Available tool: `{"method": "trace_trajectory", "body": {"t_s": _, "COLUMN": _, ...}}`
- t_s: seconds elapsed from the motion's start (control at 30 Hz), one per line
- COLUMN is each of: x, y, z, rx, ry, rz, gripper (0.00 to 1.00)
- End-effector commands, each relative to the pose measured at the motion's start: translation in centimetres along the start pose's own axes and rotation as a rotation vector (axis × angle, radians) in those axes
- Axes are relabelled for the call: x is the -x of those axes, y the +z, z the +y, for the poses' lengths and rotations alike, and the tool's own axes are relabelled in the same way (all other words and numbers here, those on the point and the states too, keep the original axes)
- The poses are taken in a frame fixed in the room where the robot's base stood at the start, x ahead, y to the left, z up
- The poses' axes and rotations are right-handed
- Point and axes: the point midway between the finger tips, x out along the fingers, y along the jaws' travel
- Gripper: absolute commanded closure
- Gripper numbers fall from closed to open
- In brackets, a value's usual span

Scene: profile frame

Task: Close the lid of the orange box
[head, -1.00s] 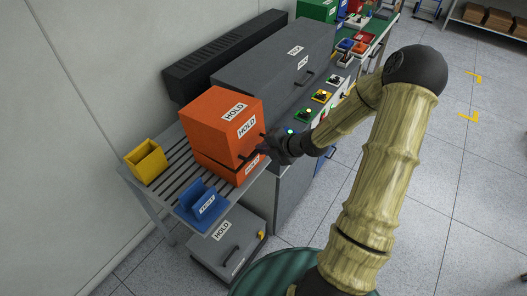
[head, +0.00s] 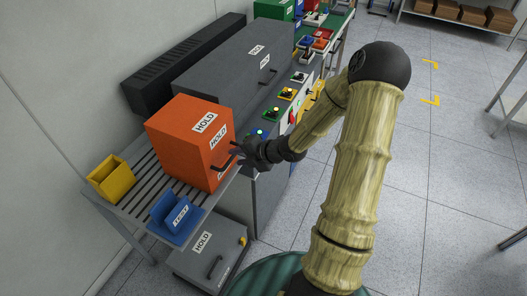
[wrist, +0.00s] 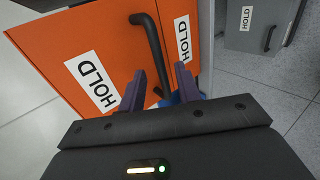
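The orange box (head: 205,170) stands on the slatted shelf at the left of the head view. Its lid (head: 180,120) is down, with no open gap visible on the sides I see. HOLD labels are on its top and front. A black bar handle (wrist: 148,45) runs along the front in the wrist view. My gripper (head: 236,153) is at the front of the box, by the handle. In the wrist view my gripper (wrist: 160,85) has its two purple fingers apart, with the handle's near end between or just beyond them. Contact cannot be told.
A yellow bin (head: 112,179) and a blue TEST holder (head: 174,217) stand on the slatted shelf (head: 142,170) beside the box. A grey cabinet (head: 225,65) is behind it. A grey HOLD box (head: 208,250) sits below. Floor on the right is open.

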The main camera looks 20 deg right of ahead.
Motion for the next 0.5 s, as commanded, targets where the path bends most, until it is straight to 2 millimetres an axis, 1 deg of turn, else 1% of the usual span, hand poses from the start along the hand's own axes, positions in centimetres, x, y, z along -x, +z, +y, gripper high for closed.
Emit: {"method": "trace_trajectory", "body": {"t_s": 0.5, "x": 10.2, "y": 0.1, "z": 0.1, "rx": 0.0, "ry": -0.003, "rz": -0.007, "gripper": 0.67}}
